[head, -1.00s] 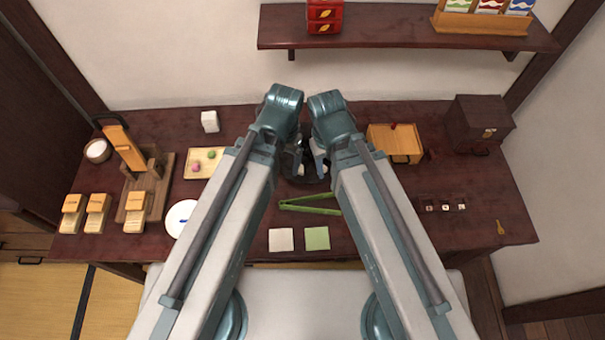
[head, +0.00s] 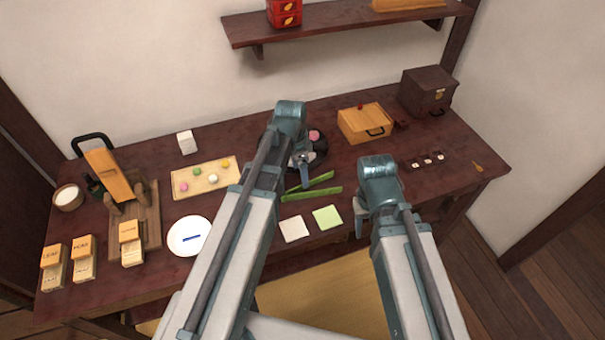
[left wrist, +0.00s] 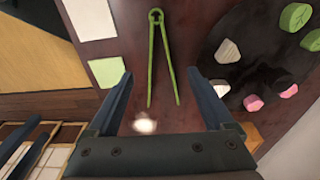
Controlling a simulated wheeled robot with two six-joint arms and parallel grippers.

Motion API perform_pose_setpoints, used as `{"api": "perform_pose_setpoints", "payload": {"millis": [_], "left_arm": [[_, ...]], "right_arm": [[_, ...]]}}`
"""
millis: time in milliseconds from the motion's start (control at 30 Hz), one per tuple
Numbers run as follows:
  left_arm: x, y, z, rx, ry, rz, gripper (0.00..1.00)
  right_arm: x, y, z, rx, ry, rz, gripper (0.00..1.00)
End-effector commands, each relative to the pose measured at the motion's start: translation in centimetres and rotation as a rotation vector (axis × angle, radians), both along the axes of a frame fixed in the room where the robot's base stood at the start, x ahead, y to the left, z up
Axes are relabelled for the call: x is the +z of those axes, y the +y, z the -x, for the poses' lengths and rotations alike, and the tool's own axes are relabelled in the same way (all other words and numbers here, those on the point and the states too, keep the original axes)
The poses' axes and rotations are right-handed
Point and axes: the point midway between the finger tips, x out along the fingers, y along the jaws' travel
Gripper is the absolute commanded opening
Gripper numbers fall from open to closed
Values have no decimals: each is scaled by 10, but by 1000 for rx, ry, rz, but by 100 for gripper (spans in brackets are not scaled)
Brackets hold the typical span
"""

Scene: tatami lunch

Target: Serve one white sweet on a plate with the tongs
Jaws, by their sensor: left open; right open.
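Green tongs (head: 318,193) lie spread on the table; in the left wrist view, they (left wrist: 152,60) point towards my left gripper (left wrist: 162,90), which is open and empty above them. In the head view, my left gripper (head: 303,166) is beside the black round dish (head: 321,160). The left wrist view shows white sweets (left wrist: 227,52), pink and green ones on that dish (left wrist: 262,45). A pale tray (head: 228,184) holds another white sweet (head: 213,179) among coloured ones. The white plate (head: 178,246) with a blue mark has no sweet on it. My right gripper (head: 362,222) is open near the front edge, partly hidden.
White (head: 293,229) and green (head: 327,217) square sheets lie before the tongs. A wooden box (head: 365,124) and dark chest (head: 428,92) stand back right. A wooden stand (head: 145,215) and labelled blocks (head: 82,260) are left. A shelf (head: 345,22) hangs above.

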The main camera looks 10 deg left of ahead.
Motion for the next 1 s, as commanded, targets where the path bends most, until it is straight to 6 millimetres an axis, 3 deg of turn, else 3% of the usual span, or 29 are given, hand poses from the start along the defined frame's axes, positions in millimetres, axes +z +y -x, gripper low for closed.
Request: {"api": "perform_pose_setpoints", "payload": {"millis": [567, 767, 1000], "left_arm": [[-5, 2, -2, -10, -3, 1, 86], [-20, 1, -3, -10, -3, 1, 86], [-51, -2, -4, -10, -3, 1, 86]], "right_arm": [[-5, 0, 0, 0, 0, 0, 50], [-20, 0, 0, 0, 0, 0, 50], [-51, 0, 0, 0, 0, 0, 50]]}}
